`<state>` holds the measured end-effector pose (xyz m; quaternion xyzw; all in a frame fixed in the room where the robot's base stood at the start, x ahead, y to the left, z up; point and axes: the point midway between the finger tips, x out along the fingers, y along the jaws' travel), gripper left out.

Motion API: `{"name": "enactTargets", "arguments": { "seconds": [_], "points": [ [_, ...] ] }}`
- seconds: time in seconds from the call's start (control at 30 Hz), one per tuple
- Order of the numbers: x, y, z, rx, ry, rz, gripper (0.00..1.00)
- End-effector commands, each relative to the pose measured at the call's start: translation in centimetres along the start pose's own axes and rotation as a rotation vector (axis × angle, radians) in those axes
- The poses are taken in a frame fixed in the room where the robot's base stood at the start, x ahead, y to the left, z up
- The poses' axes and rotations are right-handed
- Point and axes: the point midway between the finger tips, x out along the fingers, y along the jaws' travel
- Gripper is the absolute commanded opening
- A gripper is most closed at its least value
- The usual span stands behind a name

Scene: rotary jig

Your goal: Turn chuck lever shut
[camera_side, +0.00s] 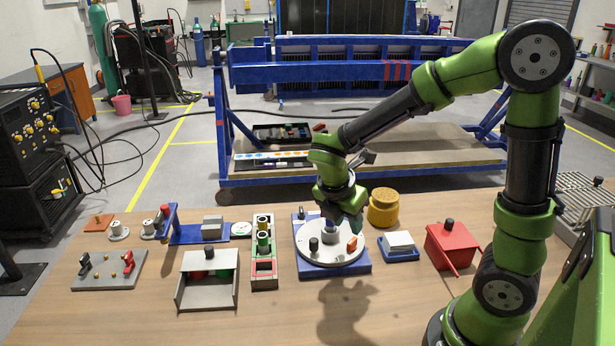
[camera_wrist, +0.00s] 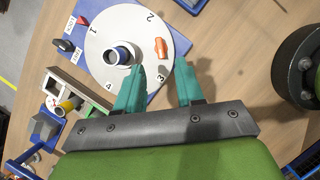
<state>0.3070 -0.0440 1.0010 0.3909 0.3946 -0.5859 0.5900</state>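The rotary jig has a white round plate (camera_side: 322,258) on a blue base (camera_side: 345,270); the plate also shows in the wrist view (camera_wrist: 98,28), with numbers on it. An orange lever (camera_side: 352,244) lies on the plate's right side and shows in the wrist view (camera_wrist: 161,47) just past the fingertips. A grey chuck (camera_side: 329,237) stands near the plate's middle, beside a black knob (camera_side: 313,244). My gripper (camera_wrist: 160,65) is open and empty, its teal fingers pointing toward the orange lever. In the side view my gripper (camera_side: 345,222) hangs over the plate, partly hiding the chuck area.
A small black lever (camera_wrist: 66,45) and red marker (camera_wrist: 82,20) sit by labels on the blue base. A yellow round container (camera_side: 383,208) is close behind right. A blue tray with a white block (camera_side: 400,243) and a red box (camera_side: 450,245) stand right; a red-green rack (camera_side: 264,262) stands left.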

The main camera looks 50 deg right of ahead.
Motion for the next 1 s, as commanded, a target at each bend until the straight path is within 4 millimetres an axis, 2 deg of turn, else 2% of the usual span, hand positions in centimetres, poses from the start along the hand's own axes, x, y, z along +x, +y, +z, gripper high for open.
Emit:
{"name": "enactTargets", "arguments": {
  "seconds": [0.1,0.3,0.5,0.77,0.83,1.0],
  "points": [
    [2.7,-0.1,0.0,-0.001,0.000,-0.006,0.37],
    [5.9,-0.1,0.0,0.001,0.000,-0.004,0.37],
    [7.3,0.0,0.0,0.000,0.000,0.000,0.37],
    [7.4,0.0,0.0,0.001,0.000,0.001,0.37],
    [7.4,0.0,0.0,0.001,0.000,0.001,0.31],
    [7.4,0.0,0.0,0.001,0.000,0.001,0.05]
  ]
}}
